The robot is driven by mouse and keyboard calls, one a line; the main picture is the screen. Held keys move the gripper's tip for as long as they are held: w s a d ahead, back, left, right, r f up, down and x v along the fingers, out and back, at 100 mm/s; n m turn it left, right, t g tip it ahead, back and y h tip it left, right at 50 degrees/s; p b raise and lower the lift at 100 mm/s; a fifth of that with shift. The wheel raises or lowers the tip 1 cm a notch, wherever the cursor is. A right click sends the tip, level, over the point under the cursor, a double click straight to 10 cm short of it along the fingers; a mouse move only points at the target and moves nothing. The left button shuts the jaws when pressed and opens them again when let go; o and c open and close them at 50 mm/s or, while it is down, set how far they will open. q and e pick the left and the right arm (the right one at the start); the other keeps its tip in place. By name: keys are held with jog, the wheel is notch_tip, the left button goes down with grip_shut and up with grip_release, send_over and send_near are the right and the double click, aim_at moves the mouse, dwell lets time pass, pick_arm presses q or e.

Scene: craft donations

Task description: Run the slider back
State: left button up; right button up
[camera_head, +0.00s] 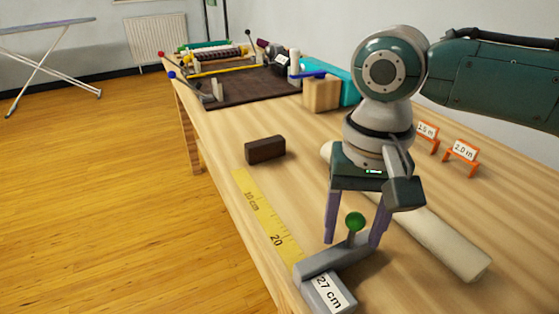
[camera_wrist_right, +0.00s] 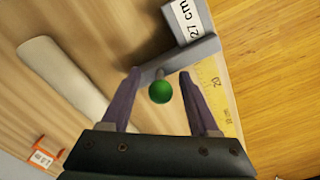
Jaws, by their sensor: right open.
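The slider is a grey block (camera_head: 335,262) with a "27 cm" label and a green ball knob (camera_head: 355,221) on a short stem. It sits at the table's front edge, by the yellow ruler (camera_head: 262,215), past the 20 mark. My right gripper (camera_head: 352,242) points down with its purple fingers open, one on each side of the knob and stem. In the right wrist view the green knob (camera_wrist_right: 160,92) shows between the fingers, with a gap on both sides. My left gripper is not in view.
A dark brown block (camera_head: 265,150) lies near the ruler's far end. A pale roll (camera_head: 440,243) lies behind my right gripper. Orange-framed signs (camera_head: 461,153) stand at the right. A tan box (camera_head: 322,94) and a dark mat (camera_head: 240,88) are farther back.

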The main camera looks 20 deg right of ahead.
jog(key=shift+c, duration=0.2)
grip_shut()
dwell(1.1)
